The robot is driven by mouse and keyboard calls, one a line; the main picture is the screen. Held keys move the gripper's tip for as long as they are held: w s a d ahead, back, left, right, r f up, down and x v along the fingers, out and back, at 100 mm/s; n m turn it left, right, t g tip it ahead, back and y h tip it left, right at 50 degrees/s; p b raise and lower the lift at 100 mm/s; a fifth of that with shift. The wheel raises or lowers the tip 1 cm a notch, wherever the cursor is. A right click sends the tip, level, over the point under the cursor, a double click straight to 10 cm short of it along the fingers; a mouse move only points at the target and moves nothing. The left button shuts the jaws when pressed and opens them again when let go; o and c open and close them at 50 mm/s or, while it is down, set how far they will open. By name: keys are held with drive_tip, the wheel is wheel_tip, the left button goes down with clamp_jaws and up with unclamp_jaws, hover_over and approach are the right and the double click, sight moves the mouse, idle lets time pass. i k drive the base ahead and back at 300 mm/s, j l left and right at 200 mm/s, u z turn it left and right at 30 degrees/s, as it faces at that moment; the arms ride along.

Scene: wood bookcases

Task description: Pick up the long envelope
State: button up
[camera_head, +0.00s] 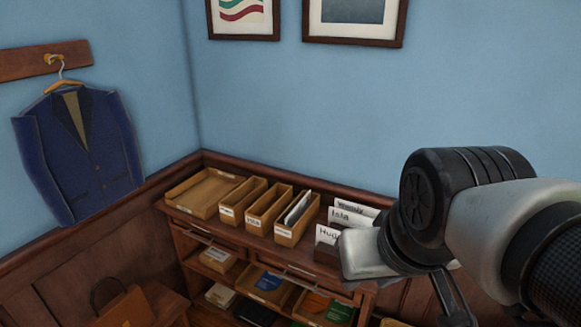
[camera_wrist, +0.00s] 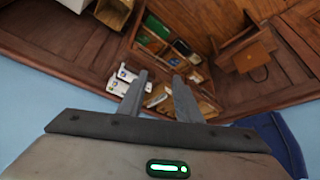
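A pale envelope (camera_head: 298,207) stands on edge in the rightmost of several small wooden boxes on top of the bookcase in the head view. I cannot tell for sure whether it is the long envelope. Large white cards or envelopes with names (camera_head: 352,215), one reading "Isla", stand in a dark holder to its right. White pieces with writing (camera_wrist: 124,82) also show left of my fingers in the wrist view. My gripper (camera_wrist: 160,75) is open, its two fingers apart with nothing held, above the bookcase. My arm hides the bookcase's right end in the head view.
An empty wooden tray (camera_head: 203,193) sits at the left of the bookcase top (camera_head: 228,226). Lower shelves hold books and boxes. A blue jacket (camera_head: 80,150) hangs on the left wall. A brown bag (camera_head: 125,305) stands low at left. Air above the boxes is clear.

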sight(338, 215)
drive_tip(key=k+l+u, duration=0.1)
drive_tip(key=l, duration=0.25)
drive_tip(key=k+l+u, duration=0.1)
drive_tip(key=l, duration=0.25)
drive_tip(key=k+l+u, duration=0.1)
drive_tip(key=k+l, duration=0.15)
drive_tip(key=k+l+u, duration=0.15)
drive_tip(key=l, duration=0.25)
